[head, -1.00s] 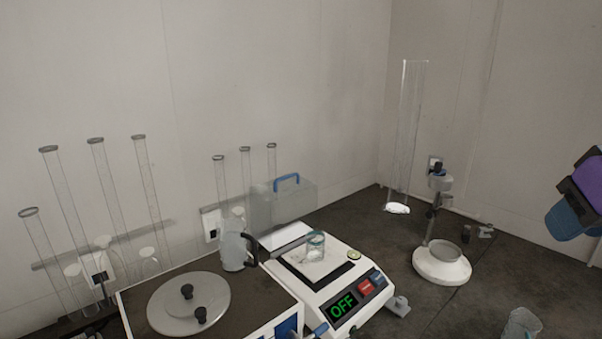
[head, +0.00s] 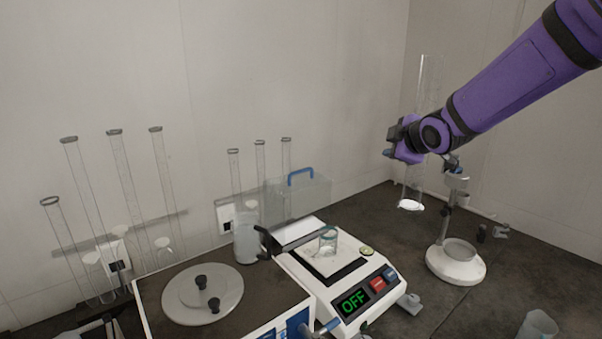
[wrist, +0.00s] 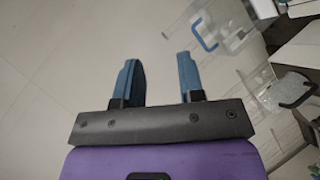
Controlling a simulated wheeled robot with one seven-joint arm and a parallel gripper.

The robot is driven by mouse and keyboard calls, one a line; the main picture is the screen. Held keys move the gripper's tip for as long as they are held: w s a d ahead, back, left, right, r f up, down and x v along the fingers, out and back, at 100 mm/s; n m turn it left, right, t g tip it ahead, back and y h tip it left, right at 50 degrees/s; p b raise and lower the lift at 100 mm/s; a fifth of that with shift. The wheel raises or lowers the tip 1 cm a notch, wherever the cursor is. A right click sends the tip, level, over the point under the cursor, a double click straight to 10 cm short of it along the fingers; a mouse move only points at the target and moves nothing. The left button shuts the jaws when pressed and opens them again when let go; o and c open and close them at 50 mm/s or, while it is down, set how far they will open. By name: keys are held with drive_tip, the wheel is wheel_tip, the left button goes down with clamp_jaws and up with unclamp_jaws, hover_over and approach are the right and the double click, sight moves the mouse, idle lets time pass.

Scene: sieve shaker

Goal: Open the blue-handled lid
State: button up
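The blue handle (head: 300,177) sits on top of a clear, box-shaped lid (head: 290,203) at the back of the white device (head: 345,290), whose display reads OFF. In the wrist view the blue handle (wrist: 205,36) shows at the upper right, beyond my right fingertip. My gripper (head: 390,147) is in the air to the right of the lid and higher in the head view, apart from it. In the wrist view my gripper (wrist: 160,72) has its two blue fingers spread with nothing between them.
A glass beaker (head: 327,241) stands on the device's plate. A clear jug (head: 246,238) with a dark handle is left of the lid. Tall glass tubes (head: 128,190) stand at the left. A tall cylinder (head: 428,90) and a white-based stand (head: 456,265) are near my arm.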

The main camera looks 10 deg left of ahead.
drive_tip(key=w+a+f+n+y, duration=0.3)
drive_tip(key=w+a+f+n, duration=0.25)
drive_tip(key=a, duration=0.35)
drive_tip(key=n+y, duration=0.4)
approach(302, 172)
drive_tip(key=shift+g, duration=0.3)
drive_tip(key=x, duration=1)
drive_tip(key=shift+w+a+r, duration=0.15)
drive_tip(key=shift+w+r, duration=0.1)
drive_tip(key=shift+w, duration=0.05)
clamp_jaws()
